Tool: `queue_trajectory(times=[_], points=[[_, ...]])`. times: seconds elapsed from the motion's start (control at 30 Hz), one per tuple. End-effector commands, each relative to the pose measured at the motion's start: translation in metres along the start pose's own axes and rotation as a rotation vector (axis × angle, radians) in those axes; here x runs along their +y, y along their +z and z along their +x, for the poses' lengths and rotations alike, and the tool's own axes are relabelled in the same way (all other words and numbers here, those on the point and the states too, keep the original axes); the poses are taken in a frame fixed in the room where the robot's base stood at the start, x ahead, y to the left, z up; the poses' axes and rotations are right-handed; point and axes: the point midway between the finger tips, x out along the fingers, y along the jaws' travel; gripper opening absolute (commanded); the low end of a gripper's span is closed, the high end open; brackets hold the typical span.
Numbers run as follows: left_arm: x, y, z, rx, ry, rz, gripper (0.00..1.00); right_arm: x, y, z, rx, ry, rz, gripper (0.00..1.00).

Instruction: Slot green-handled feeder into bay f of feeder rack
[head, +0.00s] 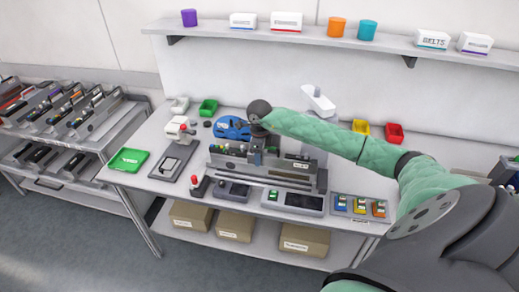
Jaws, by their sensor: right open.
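The grey feeder rack (308,177) stands on the white workbench, with small coloured parts along its top left. My right arm reaches across from the right. Its gripper (257,156) points down at the middle of the rack's top, open. The wrist hides part of the rack behind it. I cannot tell at this size which part is the green-handled feeder, whether the fingers touch one, or which slot is bay f. My left gripper is not in view.
A trolley (110,123) with several feeders stands left of the bench. A green tray (129,160), a blue reel (231,128), a dark stand (176,164) and a tray of coloured blocks (345,213) surround the rack. A shelf (300,36) runs above. Boxes (303,240) sit below.

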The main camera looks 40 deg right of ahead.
Motion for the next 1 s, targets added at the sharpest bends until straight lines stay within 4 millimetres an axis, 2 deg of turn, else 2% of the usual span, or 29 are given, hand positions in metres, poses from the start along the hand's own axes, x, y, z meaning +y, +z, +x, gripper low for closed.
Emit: queue_trajectory(times=[0.3,0.53,1.0], points=[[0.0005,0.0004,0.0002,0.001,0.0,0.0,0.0,0.0001,-0.0001,0.0018,0.0,0.0,0.0,0.45],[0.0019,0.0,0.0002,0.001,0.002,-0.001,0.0,0.0,-0.0002,0.0016,0.0,0.0,0.0,0.0],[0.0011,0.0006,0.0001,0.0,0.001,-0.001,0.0,0.0,-0.0001,0.0016,0.0,0.0,0.0,0.0]])
